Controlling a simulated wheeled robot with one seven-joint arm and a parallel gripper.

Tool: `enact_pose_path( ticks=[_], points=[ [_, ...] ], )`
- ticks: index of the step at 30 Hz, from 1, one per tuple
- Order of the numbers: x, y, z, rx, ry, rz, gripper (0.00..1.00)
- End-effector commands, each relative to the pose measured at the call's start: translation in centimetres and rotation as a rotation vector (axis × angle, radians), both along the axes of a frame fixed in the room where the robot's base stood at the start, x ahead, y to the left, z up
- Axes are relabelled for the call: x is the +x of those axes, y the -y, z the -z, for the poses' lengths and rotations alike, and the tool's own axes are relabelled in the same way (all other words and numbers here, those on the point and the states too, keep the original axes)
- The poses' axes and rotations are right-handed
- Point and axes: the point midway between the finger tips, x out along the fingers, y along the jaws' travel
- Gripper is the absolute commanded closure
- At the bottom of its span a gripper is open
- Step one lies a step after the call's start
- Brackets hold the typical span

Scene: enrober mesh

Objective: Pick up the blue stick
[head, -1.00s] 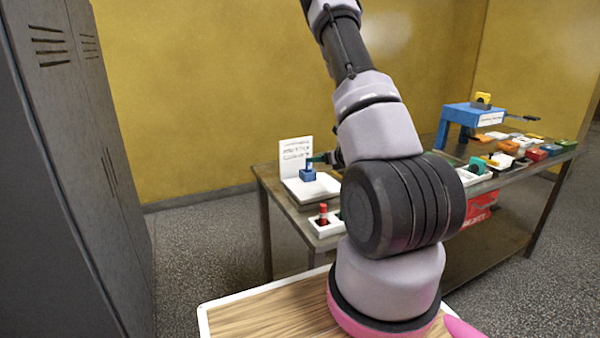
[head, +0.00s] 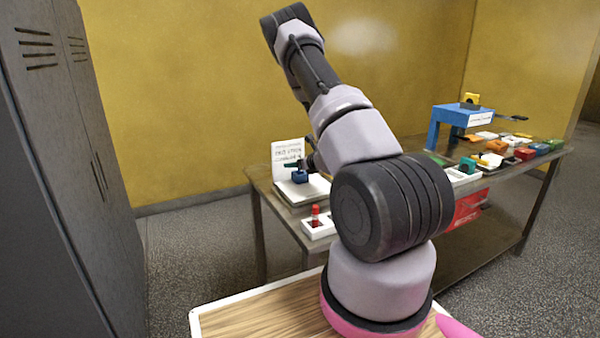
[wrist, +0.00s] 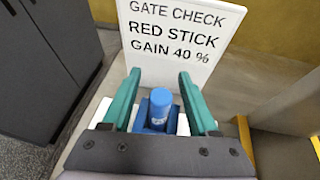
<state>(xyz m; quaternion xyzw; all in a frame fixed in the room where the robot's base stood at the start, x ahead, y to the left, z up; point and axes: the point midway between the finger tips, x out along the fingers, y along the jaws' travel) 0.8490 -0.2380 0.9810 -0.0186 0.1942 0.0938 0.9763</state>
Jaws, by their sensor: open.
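The blue stick (wrist: 159,107) stands upright in a blue holder (wrist: 151,130) on a white base in the wrist view. In the head view the blue holder (head: 300,176) sits on a white tray at the left end of the table. My gripper (wrist: 160,85) is open, with its two teal fingers on either side of the stick and apart from it. In the head view one teal finger (head: 291,164) shows just above the holder. The stick's lower end is hidden in the holder.
A white sign (wrist: 178,35) reading "GATE CHECK RED STICK GAIN 40 %" stands behind the holder. A red stick (head: 315,215) stands in a white holder nearer the table's front. Several coloured blocks and a blue stand (head: 450,113) occupy the right. Grey lockers (head: 60,150) stand left.

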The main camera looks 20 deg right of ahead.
Motion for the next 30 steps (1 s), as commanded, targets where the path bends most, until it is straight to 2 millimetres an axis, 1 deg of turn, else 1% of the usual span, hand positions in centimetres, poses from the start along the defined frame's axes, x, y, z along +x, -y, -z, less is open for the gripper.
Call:
enact_pose_path(
  ticks=[4, 5, 6, 8, 9, 20, 23, 26, 30],
  points=[
    [0.0, 0.0, 0.0, 0.0, 0.0, 0.0, 0.4],
    [0.0, 0.0, 0.0, 0.0, 0.0, 0.0, 0.48],
    [0.0, 0.0, 0.0, 0.0, 0.0, 0.0, 0.63],
    [0.0, 0.0, 0.0, 0.0, 0.0, 0.0, 0.86],
    [0.0, 0.0, 0.0, 0.0, 0.0, 0.0, 1.0],
    [0.0, 0.0, -0.2, 0.0, 0.001, 0.0, 1.0],
    [0.0, 0.0, -0.8, 0.0, 0.002, 0.001, 1.0],
    [0.0, 0.0, -1.9, -0.001, 0.002, 0.001, 1.0],
    [0.0, 0.0, -4.0, 0.0, 0.004, 0.0, 1.0]
  ],
)
